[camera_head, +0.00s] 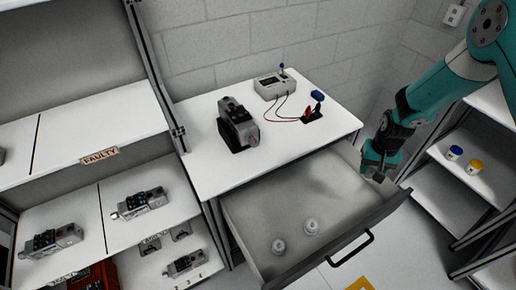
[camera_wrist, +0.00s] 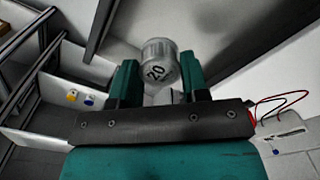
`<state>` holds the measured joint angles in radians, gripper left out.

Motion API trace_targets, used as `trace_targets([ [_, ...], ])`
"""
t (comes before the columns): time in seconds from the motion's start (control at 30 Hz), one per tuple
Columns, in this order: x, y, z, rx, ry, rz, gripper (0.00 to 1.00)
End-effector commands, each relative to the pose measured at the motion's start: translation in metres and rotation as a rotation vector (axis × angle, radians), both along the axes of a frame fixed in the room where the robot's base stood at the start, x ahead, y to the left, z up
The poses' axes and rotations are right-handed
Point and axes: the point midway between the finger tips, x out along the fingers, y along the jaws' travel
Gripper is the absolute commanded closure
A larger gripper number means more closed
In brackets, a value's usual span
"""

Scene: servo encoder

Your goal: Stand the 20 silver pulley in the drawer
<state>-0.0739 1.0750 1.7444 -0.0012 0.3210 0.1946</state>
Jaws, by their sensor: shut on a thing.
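The silver pulley marked 20 (camera_wrist: 160,64) sits between the two green fingers of my gripper (camera_wrist: 158,78) in the wrist view. My gripper is shut on it, with the number facing the wrist camera. In the head view my gripper (camera_head: 378,172) is over the right end of the open drawer (camera_head: 262,205), near its back right corner. The held pulley is mostly hidden there, and I cannot tell its height above the drawer floor. Two other small silver pulleys (camera_head: 279,246) (camera_head: 311,226) stand on the drawer floor toward the front; their markings are too small to read.
The white worktop (camera_head: 200,150) above the drawer holds a grey servo unit (camera_head: 238,125) and a meter (camera_head: 274,85) with red leads. Shelves with servo units stand at left. A right shelf holds blue (camera_head: 454,153) and yellow (camera_head: 475,167) capped pots. The drawer's middle is clear.

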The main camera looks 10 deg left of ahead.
Motion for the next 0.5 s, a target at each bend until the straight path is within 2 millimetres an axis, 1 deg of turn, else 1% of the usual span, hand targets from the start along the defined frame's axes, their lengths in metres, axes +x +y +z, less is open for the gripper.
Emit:
trace_targets([
  [0.1, 0.0039, -0.0080, -0.0004, 0.000, -0.001, -0.001, 0.81],
  [0.2, 0.0051, -0.0107, 0.0000, 0.000, -0.002, 0.000, 0.81],
  [0.5, 0.0050, -0.0109, -0.0001, 0.000, -0.001, 0.000, 0.81],
])
